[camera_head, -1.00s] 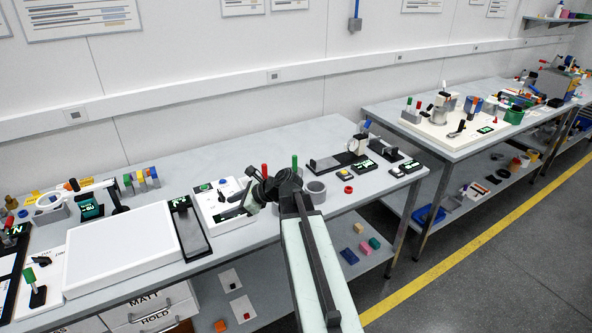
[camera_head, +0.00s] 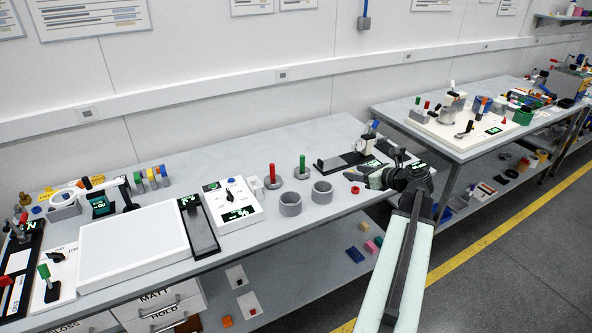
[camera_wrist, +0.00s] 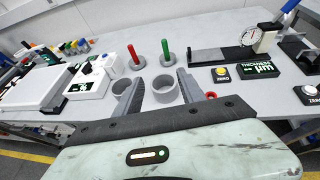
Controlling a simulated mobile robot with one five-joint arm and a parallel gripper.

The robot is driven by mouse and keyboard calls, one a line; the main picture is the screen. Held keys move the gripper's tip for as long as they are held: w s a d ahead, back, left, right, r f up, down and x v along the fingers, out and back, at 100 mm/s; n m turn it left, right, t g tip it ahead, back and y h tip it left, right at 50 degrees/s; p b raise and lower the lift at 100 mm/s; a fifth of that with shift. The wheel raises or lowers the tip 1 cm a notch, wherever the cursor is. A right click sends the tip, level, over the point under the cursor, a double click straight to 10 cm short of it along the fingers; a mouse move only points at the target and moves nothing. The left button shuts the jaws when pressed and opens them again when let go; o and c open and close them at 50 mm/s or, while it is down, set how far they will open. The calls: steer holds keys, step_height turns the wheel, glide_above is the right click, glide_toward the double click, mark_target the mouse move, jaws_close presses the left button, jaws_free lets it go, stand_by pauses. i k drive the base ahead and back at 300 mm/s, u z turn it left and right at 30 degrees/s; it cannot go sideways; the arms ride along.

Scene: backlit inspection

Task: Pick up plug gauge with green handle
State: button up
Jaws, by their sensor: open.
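The plug gauge with the green handle (camera_head: 302,166) stands upright on the bench, its metal base down. In the wrist view its green handle (camera_wrist: 165,48) is ahead of my gripper, near the middle. A similar plug gauge with a red handle (camera_head: 272,174) stands to its left, and also shows in the wrist view (camera_wrist: 133,57). My gripper (camera_head: 352,178) is to the right of the green-handled gauge, over the bench's front part. In the wrist view its jaws (camera_wrist: 160,78) are apart, with nothing gripped.
Two grey rings (camera_head: 322,192) (camera_head: 290,204) stand in front of the plug gauges. A small red ring (camera_head: 355,190) lies close to my gripper. A dial gauge stand (camera_head: 366,142) is behind right. A white control box (camera_head: 236,203) is left. A second bench (camera_head: 456,150) stands right.

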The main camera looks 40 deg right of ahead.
mark_target(302, 172)
steer(key=i, duration=0.95)
steer(key=z, duration=0.05)
